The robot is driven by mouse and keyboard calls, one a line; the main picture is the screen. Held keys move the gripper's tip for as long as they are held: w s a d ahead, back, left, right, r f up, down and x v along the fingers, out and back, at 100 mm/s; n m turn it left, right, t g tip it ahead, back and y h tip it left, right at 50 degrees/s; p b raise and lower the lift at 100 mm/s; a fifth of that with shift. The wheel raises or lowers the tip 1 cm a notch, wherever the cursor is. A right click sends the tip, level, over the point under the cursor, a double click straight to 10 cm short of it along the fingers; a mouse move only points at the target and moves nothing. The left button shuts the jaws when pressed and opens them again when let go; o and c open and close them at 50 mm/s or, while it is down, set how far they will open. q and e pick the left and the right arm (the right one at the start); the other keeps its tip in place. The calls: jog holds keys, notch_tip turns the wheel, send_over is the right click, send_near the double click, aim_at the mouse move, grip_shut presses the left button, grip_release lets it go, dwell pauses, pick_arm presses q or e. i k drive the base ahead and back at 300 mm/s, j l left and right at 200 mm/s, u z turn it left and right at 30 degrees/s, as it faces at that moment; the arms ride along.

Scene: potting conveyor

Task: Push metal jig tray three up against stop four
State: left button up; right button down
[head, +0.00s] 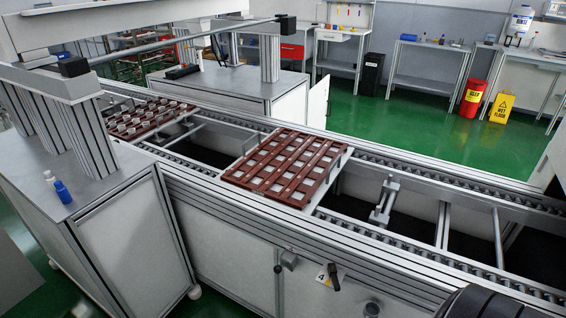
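A reddish-brown slotted jig tray (285,166) sits across the conveyor rails in the middle of the head view, with a light metal edge showing on its right side. A metal stop bracket (384,200) stands between the rails to its right, apart from the tray by an open gap. A yellow-and-white label with a 4 (329,275) is on the conveyor's front panel below. A second brown tray (140,118) with several pale round pieces is farther left. No tray number is readable. Neither of my grippers is in view.
The roller conveyor (450,185) runs from upper left to lower right, with open dark gaps between its rails. A grey cabinet (110,215) with a blue bottle (63,192) stands at left. A black handle (333,277) juts from the front panel.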

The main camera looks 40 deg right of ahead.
aim_at(295, 169)
jog(key=i+z, duration=0.1)
jog(key=z, duration=0.35)
jog(key=i+z, duration=0.15)
jog(key=z, duration=0.3)
jog(key=i+j+z, duration=0.1)
jog(key=z, duration=0.4)
